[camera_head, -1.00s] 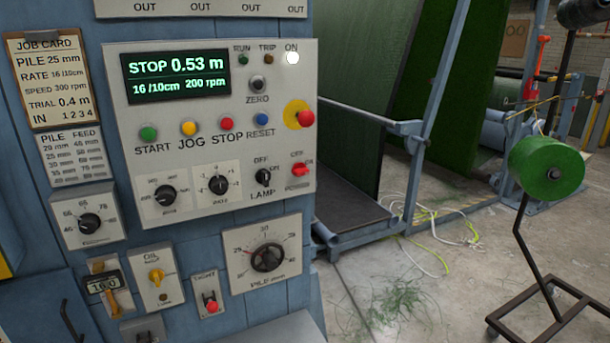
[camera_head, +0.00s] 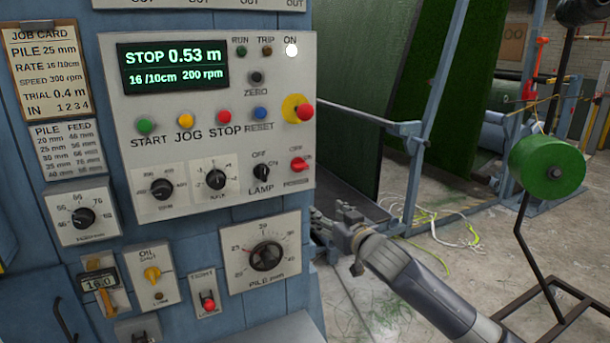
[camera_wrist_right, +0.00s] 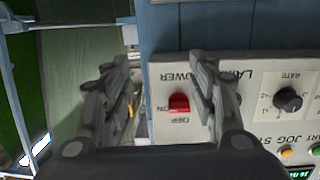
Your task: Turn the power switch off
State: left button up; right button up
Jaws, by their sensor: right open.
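The power switch (camera_head: 299,165) is a red rotary knob at the lower right of the grey control panel (camera_head: 220,207), with OFF above it and ON to its right. Its exact pointing is too small to tell. The white ON lamp (camera_head: 292,50) is lit. My right gripper (camera_head: 332,223) is below and right of the switch, beside the panel's lower right corner, apart from it. In the right wrist view, the red knob (camera_wrist_right: 179,103) shows upside down between the open, empty fingers (camera_wrist_right: 158,88). My left gripper is not in view.
The lamp switch (camera_head: 261,172) sits just left of the power switch. A red button on a yellow plate (camera_head: 297,109) is above it. A pile dial (camera_head: 265,256) is below. A green roll (camera_head: 547,168) on a stand is at the right. The space in front of the panel is clear.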

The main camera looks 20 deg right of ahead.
jog(key=t, duration=0.1)
send_near(303, 169)
jog(key=s, duration=0.2)
jog(key=shift+y, duration=0.4)
jog(key=w+p, duration=0.3)
jog(key=w, duration=0.6)
jog(key=shift+w+d, duration=0.1)
jog(key=shift+w+f, duration=0.1)
jog(key=shift+w, duration=0.6)
jog(key=shift+c, duration=0.5)
jog(key=c, duration=1)
